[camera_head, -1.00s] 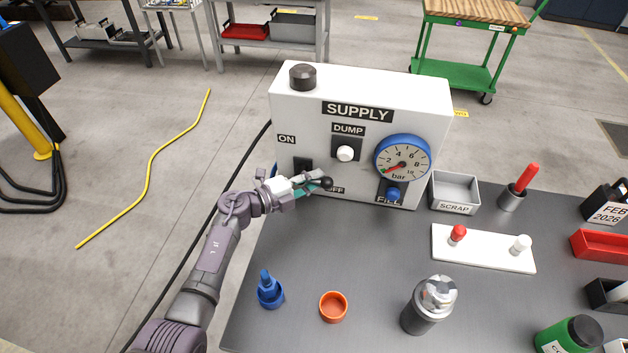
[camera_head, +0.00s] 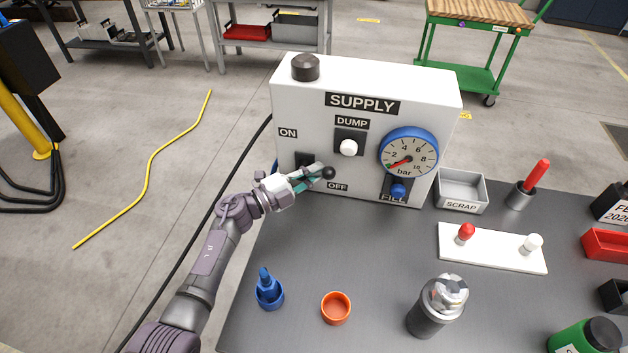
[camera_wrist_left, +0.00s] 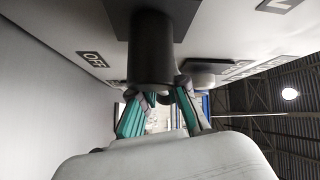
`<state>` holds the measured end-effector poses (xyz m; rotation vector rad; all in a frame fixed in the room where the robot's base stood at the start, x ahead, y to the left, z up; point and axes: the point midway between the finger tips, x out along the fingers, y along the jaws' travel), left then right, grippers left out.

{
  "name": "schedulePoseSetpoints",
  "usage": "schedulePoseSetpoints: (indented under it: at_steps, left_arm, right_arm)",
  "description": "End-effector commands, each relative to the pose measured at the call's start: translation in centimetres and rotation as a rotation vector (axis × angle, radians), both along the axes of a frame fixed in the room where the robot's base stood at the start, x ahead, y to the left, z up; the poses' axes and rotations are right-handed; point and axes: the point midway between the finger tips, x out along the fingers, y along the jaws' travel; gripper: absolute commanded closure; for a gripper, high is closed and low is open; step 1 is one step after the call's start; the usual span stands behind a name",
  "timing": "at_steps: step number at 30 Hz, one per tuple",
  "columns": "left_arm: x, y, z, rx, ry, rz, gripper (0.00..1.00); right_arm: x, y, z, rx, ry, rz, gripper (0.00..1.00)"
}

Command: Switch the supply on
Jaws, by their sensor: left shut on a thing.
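The white supply box (camera_head: 300,105) stands on the back of the dark bench. Its switch lever, with a black knob (camera_head: 329,173), sticks out between the ON label (camera_head: 287,133) and the OFF label (camera_head: 337,187). My left gripper (camera_head: 312,177) is shut on the lever, with its teal fingers around it. In the left wrist view the lever shows as a thick black cylinder (camera_wrist_left: 152,50) at the fingers, with the OFF label (camera_wrist_left: 94,59) to its left. The switch's base is partly hidden by the gripper. The right gripper is not in view.
A white DUMP button (camera_head: 348,148), a pressure gauge (camera_head: 408,152) and a blue FILL button (camera_head: 398,190) are on the box face, right of the lever. A scrap bin (camera_head: 461,205), a metal canister (camera_head: 437,305) and an orange cup (camera_head: 336,308) stand on the bench.

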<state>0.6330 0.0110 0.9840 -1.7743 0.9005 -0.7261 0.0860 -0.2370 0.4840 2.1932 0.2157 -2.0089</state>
Motion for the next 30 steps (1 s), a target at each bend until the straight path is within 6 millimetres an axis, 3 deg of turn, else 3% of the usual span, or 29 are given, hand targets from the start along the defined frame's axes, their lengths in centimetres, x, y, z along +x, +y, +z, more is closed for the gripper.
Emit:
schedulePoseSetpoints:
  at_steps: [3,12,30]
  left_arm:
    - [-0.5,-0.4,-0.6,-0.084,0.020,-0.017,1.00]
    - [-0.4,-0.2,0.3,-0.256,0.054,-0.017,1.00]
    - [-0.4,-0.1,1.0,-0.328,0.066,-0.017,1.00]
  right_arm:
    - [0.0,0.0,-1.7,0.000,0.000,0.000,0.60]
    - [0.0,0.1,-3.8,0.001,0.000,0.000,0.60]
    - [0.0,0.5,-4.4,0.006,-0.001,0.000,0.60]
